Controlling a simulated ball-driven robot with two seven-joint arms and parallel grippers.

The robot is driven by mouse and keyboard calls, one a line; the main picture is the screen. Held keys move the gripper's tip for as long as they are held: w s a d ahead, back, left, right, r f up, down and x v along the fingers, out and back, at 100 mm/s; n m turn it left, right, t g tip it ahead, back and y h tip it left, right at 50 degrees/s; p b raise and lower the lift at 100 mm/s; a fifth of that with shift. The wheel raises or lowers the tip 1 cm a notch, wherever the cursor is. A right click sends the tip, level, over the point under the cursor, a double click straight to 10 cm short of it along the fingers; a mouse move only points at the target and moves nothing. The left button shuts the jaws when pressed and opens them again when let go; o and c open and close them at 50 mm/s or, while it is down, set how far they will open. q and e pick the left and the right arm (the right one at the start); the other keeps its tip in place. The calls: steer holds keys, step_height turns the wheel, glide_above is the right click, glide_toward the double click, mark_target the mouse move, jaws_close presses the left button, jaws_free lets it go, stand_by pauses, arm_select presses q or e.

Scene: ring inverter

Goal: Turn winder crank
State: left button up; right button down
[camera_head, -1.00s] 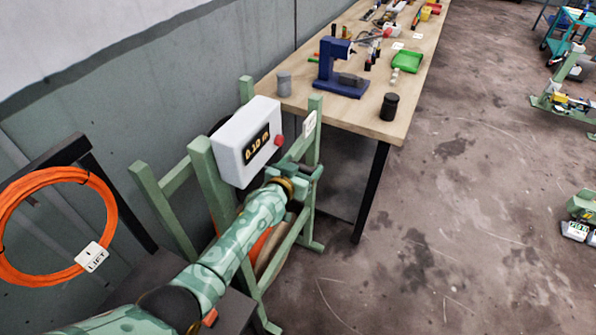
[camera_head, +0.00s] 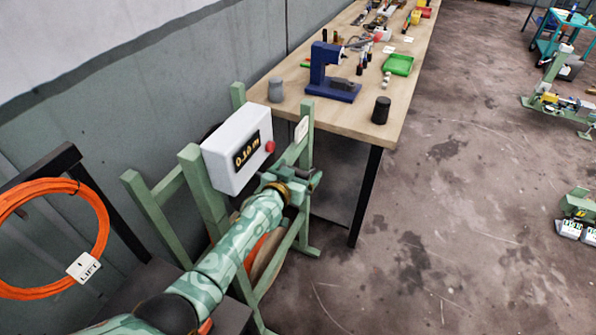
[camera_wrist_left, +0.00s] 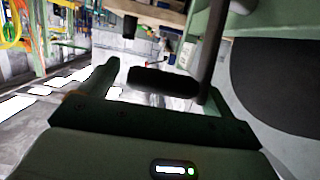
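The winder is a green frame (camera_head: 204,198) with a white display box (camera_head: 232,151) and a red button (camera_head: 269,147). A reel (camera_head: 268,258) sits low inside, partly hidden by my arm. My left gripper (camera_head: 304,182) is at the frame's right side, just below the box. In the left wrist view its fingers (camera_wrist_left: 152,84) stand apart. A dark rounded bar (camera_wrist_left: 163,82), seemingly the crank handle, lies between them, with a small gap at the left finger. I cannot tell whether it touches on the right. My right gripper is not in view.
A wooden bench (camera_head: 345,115) stands behind the winder with a blue press (camera_head: 331,80), a black cylinder (camera_head: 381,110) and a green tray (camera_head: 398,65). An orange coil (camera_head: 100,225) hangs at left with a tag (camera_head: 84,267). The floor at right is clear nearby.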

arm_select(q)
steer(key=shift+s, duration=0.1)
steer(key=shift+s+a+p, duration=0.15)
steer(key=shift+s+p, duration=0.15)
steer(key=shift+p, duration=0.05)
steer(key=p+v, duration=0.5)
steer(key=v, duration=1)
steer(key=shift+s+r+p, duration=0.15)
steer(key=shift+s+p, duration=0.05)
steer(key=shift+p, duration=0.2)
